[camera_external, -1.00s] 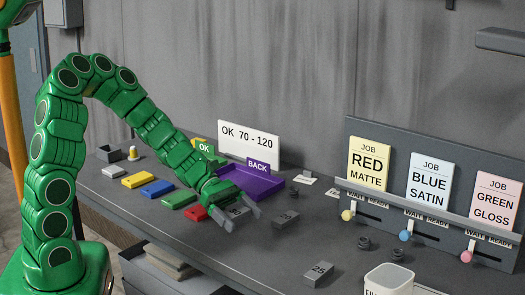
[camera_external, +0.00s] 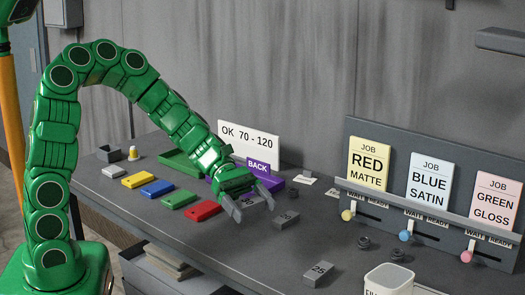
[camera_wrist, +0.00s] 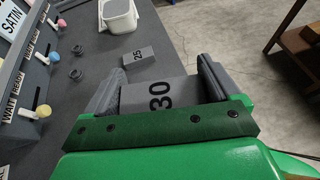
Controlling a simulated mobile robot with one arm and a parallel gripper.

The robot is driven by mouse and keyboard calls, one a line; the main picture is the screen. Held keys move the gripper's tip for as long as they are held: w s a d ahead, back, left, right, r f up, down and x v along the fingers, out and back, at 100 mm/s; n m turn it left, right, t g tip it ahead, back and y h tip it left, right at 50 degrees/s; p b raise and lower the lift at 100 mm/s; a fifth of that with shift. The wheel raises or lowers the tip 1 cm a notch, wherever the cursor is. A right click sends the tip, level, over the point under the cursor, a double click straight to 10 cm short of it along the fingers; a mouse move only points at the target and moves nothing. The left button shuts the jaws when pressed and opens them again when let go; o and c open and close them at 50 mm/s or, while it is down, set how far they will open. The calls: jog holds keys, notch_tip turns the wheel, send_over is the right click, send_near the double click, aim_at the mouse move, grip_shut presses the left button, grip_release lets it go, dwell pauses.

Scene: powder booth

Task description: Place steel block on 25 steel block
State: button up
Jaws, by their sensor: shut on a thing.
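My gripper (camera_external: 248,203) is shut on a grey steel block marked 30, which lies between the two fingers in the wrist view (camera_wrist: 160,92). In the external view the fingers partly hide this block. The steel block marked 25 (camera_external: 320,273) lies on the bench near its front edge, to the right of and nearer the camera than my gripper. It also shows in the wrist view (camera_wrist: 139,59), beyond the held block and apart from it.
A white tub (camera_external: 388,280) stands right of the 25 block. Small dark rings (camera_external: 364,243) lie behind it. Red (camera_external: 203,211), green, blue and yellow plates lie left of my gripper. A rack with job cards (camera_external: 430,180) stands at right.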

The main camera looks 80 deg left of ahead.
jog(key=w+d+r+m+g+h, duration=0.1)
jog(key=w+d+r+m+g, duration=0.15)
jog(key=d, duration=0.75)
send_over(323, 273)
jog(key=s, duration=0.2)
notch_tip(323, 273, down, 7)
jog(key=shift+w+f, duration=0.1)
jog(key=shift+w, duration=0.05)
jog(key=shift+w+d+f+n, duration=0.15)
jog(key=shift+w+f+n, duration=0.1)
jog(key=shift+w+f, duration=0.75)
jog(key=shift+s+f+t, duration=0.2)
jog(key=shift+f+t, duration=0.05)
jog(key=shift+f, duration=1.2)
jog(key=o, duration=1.1)
jog(key=shift+f, duration=0.1)
